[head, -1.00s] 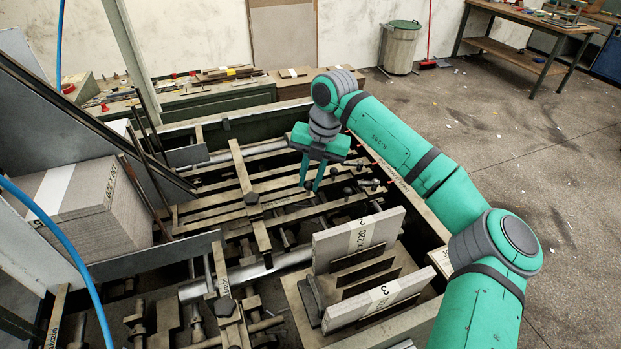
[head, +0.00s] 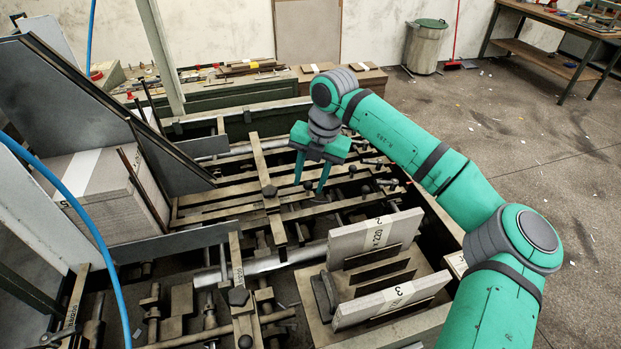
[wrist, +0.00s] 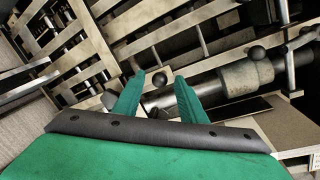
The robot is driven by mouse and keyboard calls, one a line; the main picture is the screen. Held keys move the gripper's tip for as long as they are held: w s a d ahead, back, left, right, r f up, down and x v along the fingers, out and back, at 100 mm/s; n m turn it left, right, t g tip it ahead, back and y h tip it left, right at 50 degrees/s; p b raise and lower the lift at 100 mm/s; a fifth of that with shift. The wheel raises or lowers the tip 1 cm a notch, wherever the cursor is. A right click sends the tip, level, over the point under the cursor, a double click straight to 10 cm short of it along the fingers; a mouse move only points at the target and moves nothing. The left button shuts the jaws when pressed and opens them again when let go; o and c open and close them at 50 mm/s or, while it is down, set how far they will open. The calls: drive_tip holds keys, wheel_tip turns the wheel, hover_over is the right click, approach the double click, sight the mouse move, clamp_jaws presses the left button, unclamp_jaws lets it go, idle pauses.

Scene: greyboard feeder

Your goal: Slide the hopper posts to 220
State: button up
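My gripper (head: 310,187) hangs over the slatted machine bed, its two teal fingers apart and pointing down. In the wrist view the fingers (wrist: 160,78) are apart with nothing held between them. Thin dark upright posts stand by the grey board stack (head: 110,205) at the left; one post (head: 142,188) crosses the stack's front. I cannot tell for certain which parts are the hopper posts. Another crossbar with a knob (head: 238,297) lies nearer. Scale marks on the bars are too small to read.
Two upright grey boards, one labelled 220 (head: 345,243) and one labelled 3 (head: 352,311), stand in a rack right of the bed. A blue hose (head: 75,210) hangs at the left.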

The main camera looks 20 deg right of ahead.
drive_tip(key=shift+r, duration=0.1)
wheel_tip(320, 180, up, 10)
drive_tip(key=s+d, duration=0.1)
drive_tip(key=shift+d+r, duration=0.2)
drive_tip(key=shift+d, duration=0.2)
